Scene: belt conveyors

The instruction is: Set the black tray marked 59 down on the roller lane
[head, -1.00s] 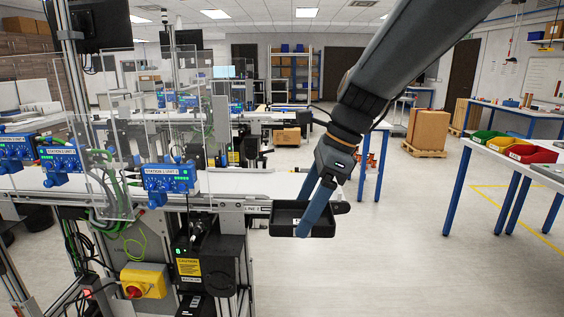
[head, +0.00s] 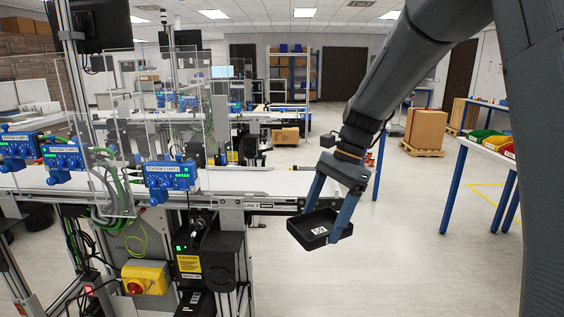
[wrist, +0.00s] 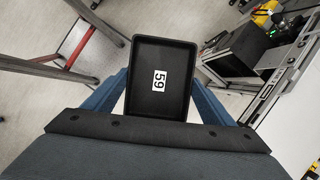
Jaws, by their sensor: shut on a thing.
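My gripper (head: 322,222) is shut on the black tray (head: 303,228), with one blue finger at each side. The tray is a shallow open box, held in the air just off the right end of the near conveyor. It is tilted in the head view, and a white label shows on it. In the wrist view the tray (wrist: 160,105) sits between both fingers, its inside empty, and the label reads 59. I cannot pick out a roller lane for sure in either view.
The near conveyor (head: 245,181) has a pale bare belt, with blue station units (head: 170,176) and clear guards at its left. A blue-legged table (head: 486,148) with coloured bins stands at right. A carton on a pallet (head: 425,130) stands behind. The floor right of the tray is open.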

